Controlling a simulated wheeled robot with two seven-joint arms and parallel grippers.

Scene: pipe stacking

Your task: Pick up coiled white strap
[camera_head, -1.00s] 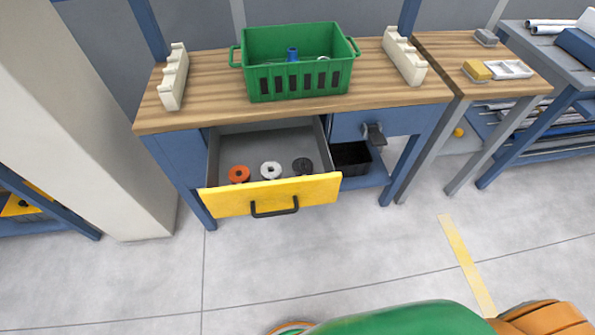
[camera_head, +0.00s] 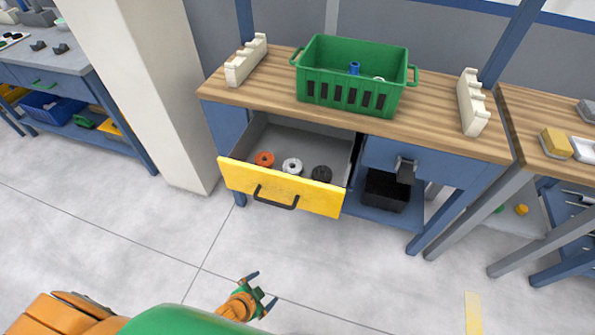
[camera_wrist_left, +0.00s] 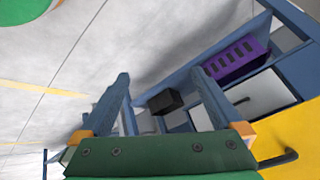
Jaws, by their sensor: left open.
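The coiled white strap (camera_head: 292,166) lies in an open drawer with a yellow front (camera_head: 280,188), between an orange coil (camera_head: 265,159) on its left and a black coil (camera_head: 322,173) on its right. My left gripper (camera_head: 262,291) is open and empty, low over the floor in front of the drawer and well apart from it. In the left wrist view my open fingers (camera_wrist_left: 160,75) show with nothing between them. The yellow drawer front is at the right there (camera_wrist_left: 298,105); the strap does not show. My right gripper is not in view.
A green crate (camera_head: 350,93) stands on the wooden bench top (camera_head: 438,108) above the drawer, between two notched white holders (camera_head: 246,60). A black bin (camera_head: 386,190) sits on the shelf right of the drawer. The floor (camera_head: 130,225) in front is clear.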

